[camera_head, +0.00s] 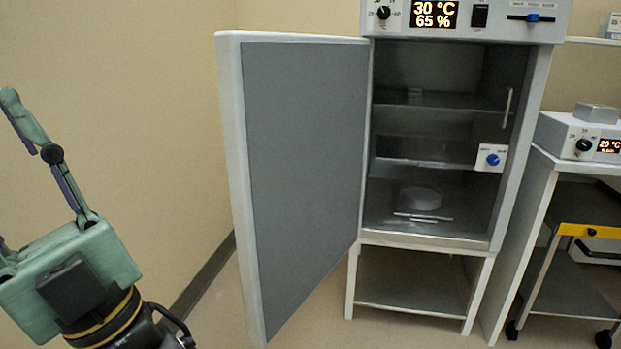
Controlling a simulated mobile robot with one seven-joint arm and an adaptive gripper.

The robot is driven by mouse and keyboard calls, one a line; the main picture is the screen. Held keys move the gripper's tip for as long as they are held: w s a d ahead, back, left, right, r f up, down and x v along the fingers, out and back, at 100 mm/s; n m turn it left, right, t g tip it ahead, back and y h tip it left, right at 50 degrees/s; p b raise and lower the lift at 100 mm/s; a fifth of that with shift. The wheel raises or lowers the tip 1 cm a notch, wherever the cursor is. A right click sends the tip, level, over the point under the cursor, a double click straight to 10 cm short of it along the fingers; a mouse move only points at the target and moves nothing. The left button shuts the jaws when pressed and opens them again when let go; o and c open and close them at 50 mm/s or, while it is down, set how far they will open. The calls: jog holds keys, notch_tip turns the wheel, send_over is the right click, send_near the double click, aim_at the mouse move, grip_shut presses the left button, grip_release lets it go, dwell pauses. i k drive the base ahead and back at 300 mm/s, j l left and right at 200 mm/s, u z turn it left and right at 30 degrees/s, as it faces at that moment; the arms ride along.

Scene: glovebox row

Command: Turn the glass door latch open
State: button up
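The glass door latch is a white plate with a round blue knob (493,160), at the right side of the cabinet opening. The inner glass door (440,150) appears shut across the opening, with a pale upright handle (507,108) above the latch. The knob's exact turn is too small to read. My gripper (5,115) is at the left edge, far from the latch, pointing up and left. One green finger with a purple pad shows, with nothing against the pad. The other finger is mostly out of frame.
The cabinet's grey outer door (300,170) stands wide open between my gripper and the opening. Shelves and a round dish (420,197) show inside. A control panel (465,18) is above. A cart with a yellow edge (590,231) stands at the right.

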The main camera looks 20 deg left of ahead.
aim_at(493, 160)
jog(key=i+j+u, duration=0.25)
jog(key=j+u, duration=0.15)
jog(key=i+j+u, duration=0.35)
jog(key=i+j+z, duration=0.6)
jog(key=j, duration=0.3)
jog(key=i+j+z, duration=0.2)
jog(key=j+z, duration=0.25)
jog(key=i+j+z, duration=0.15)
jog(key=j+z, duration=0.25)
jog(key=k+l, duration=0.8)
jog(key=i+l, duration=0.15)
jog(key=l, duration=0.25)
jog(key=i+l, duration=0.1)
jog(key=l, duration=0.3)
jog(key=i+l, duration=0.15)
jog(key=l, duration=0.2)
jog(key=i+l, duration=0.15)
jog(key=l, duration=0.25)
jog(key=k+z, duration=0.05)
